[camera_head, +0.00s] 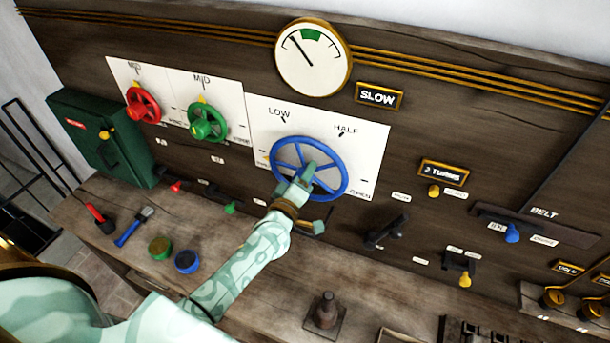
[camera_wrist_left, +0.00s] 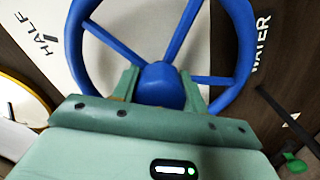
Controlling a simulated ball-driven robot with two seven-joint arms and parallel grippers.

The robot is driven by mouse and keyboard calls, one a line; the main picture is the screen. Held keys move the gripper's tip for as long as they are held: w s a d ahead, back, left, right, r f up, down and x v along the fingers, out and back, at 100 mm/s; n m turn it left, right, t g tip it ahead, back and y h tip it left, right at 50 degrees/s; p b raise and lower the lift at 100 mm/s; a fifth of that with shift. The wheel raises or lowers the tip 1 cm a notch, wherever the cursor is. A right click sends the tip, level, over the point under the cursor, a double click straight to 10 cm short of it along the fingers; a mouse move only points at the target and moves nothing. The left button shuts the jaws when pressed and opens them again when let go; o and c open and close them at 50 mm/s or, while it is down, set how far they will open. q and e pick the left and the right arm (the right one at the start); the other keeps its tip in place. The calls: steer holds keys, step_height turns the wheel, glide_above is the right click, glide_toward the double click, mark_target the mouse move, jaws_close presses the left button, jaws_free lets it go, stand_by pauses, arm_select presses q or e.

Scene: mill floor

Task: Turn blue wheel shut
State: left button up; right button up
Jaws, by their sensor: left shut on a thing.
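The blue wheel (camera_head: 338,152) is mounted on a white plate with LOW, HALF and OPEN marks on the wooden panel. My left gripper (camera_head: 306,178) is at the middle of the wheel and covers part of its hub. In the left wrist view the gripper's two fingers (camera_wrist_left: 162,92) stand on either side of the round blue hub of the wheel (camera_wrist_left: 241,60), shut on it. My right gripper is not in view.
A red wheel (camera_head: 143,105) and a green wheel (camera_head: 207,122) are to the left. A gauge (camera_head: 313,60) and a SLOW sign (camera_head: 379,96) are above. Tools, jars and a dark metal piece (camera_head: 325,312) are on the bench below. Levers (camera_head: 386,232) project at right.

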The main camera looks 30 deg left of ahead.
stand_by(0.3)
arm_select(q)
steer(key=o, duration=1)
steer(key=shift+s, duration=0.1)
steer(key=s+b, duration=0.1)
steer(key=s, duration=1.5)
steer(key=shift+d, duration=0.4)
steer(key=shift+s+f, duration=0.1)
steer(key=shift+f, duration=0.05)
